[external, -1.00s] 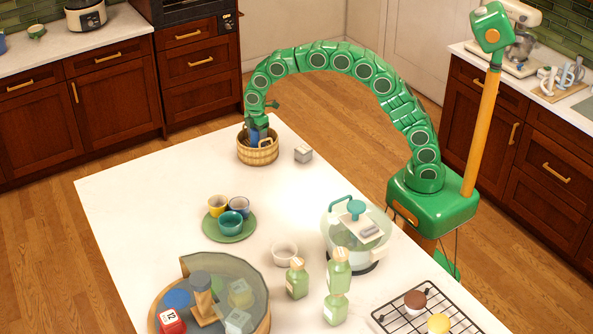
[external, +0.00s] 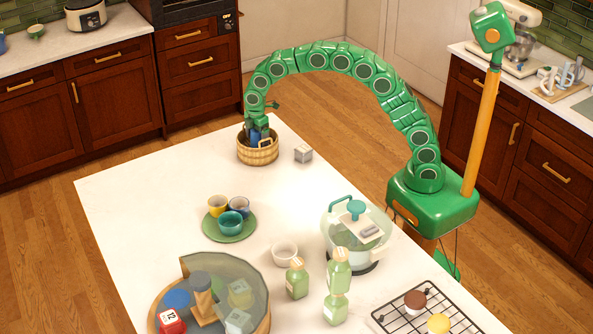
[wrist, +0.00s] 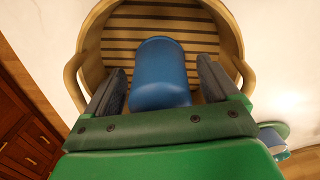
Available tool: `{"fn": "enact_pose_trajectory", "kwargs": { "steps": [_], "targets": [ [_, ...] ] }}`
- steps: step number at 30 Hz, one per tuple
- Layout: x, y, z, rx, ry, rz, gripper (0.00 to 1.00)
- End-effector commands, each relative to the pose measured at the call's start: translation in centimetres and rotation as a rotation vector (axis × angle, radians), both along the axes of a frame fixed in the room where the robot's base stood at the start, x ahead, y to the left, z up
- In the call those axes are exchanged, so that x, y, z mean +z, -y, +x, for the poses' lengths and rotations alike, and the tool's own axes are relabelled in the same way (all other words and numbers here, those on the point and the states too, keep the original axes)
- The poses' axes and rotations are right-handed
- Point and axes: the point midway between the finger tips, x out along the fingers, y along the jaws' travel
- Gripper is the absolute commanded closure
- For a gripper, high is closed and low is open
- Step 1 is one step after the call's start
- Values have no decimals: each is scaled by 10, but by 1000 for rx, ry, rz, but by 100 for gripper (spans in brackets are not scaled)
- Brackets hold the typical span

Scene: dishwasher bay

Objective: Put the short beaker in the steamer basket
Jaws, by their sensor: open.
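The steamer basket (external: 258,153) is a round wooden tub with two handles at the far end of the white island. In the wrist view the basket (wrist: 90,40) shows a slatted floor. The blue beaker (wrist: 160,72) is inside the basket, between my fingers, with clear gaps on both sides. My gripper (wrist: 162,88) is open and reaches down into the basket. In the external view my gripper (external: 258,130) is over the basket, and its fingers and the basket wall hide most of the beaker.
A small grey block (external: 303,153) sits right of the basket. A green plate (external: 228,236) with several cups, a pale pot (external: 375,250), green bottles (external: 297,280), a white bowl (external: 284,253) and a wire rack (external: 405,308) are nearer. The island's left side is mostly clear.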

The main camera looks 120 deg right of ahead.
Motion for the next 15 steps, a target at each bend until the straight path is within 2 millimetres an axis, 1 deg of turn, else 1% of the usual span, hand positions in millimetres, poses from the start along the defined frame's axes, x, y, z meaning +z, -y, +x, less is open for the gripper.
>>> {"fn": "enact_pose_trajectory", "kwargs": {
  "steps": [5, 15],
  "targets": [
    [24, 1, 2, 1, 6, -5, 12],
    [87, 1, 2, 0, 6, -5, 12]
  ]
}}
